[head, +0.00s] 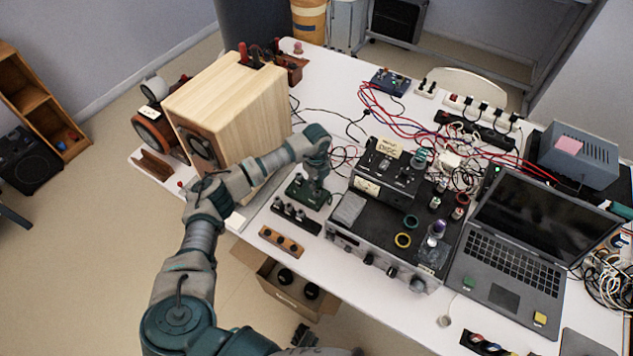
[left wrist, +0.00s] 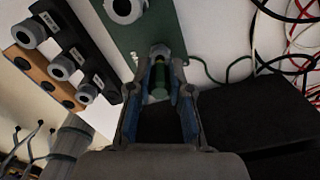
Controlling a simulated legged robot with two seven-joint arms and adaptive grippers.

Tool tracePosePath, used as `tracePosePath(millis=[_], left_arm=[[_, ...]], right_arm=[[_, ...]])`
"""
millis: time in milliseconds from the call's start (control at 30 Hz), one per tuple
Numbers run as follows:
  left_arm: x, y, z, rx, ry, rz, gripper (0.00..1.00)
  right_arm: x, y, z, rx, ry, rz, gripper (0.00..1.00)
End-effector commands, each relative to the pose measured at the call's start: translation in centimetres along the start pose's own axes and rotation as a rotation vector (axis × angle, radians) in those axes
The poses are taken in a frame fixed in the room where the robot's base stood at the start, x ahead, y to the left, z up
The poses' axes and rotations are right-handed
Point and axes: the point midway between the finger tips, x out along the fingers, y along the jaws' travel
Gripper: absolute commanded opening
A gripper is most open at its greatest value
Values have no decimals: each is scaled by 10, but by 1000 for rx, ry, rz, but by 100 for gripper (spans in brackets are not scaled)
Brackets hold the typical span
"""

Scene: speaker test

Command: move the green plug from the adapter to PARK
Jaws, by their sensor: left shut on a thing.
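My left gripper (head: 313,180) points down over the small green adapter block (head: 300,194), on the white table to the right of the wooden speaker. The left wrist view shows its two fingers (left wrist: 159,90) shut on the green plug (left wrist: 159,80). The plug's far end is at a grey ring on the edge of the adapter (left wrist: 168,25); I cannot tell whether it is seated in it. In the head view the gripper hides the plug. A black strip with grey sockets (head: 296,216) lies just in front; its labels are too small to read. My right gripper is not visible.
A wooden speaker (head: 232,105) stands to the left. A brown strip (head: 281,242) lies near the front edge. A black amplifier (head: 390,235) and a laptop (head: 512,240) are to the right. Red and black cables (head: 410,115) cross the back.

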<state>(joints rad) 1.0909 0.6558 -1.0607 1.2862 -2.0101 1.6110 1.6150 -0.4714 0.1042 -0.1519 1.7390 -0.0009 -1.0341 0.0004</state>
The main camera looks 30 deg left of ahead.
Motion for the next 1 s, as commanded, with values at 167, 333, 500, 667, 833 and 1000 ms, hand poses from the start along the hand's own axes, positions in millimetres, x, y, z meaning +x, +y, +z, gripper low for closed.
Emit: tracePosePath(millis=[167,333,500,667,833,1000], left_arm=[[2,0,0,0,0,0,0],[5,0,0,0,0,0,0],[8,0,0,0,0,0,0],[11,0,0,0,0,0,0],[14,0,0,0,0,1,0],[18,0,0,0,0,1,0]], right_arm=[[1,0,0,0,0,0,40],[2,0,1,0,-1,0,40],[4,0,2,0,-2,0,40],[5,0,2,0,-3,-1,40],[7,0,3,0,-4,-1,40],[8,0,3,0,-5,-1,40]])
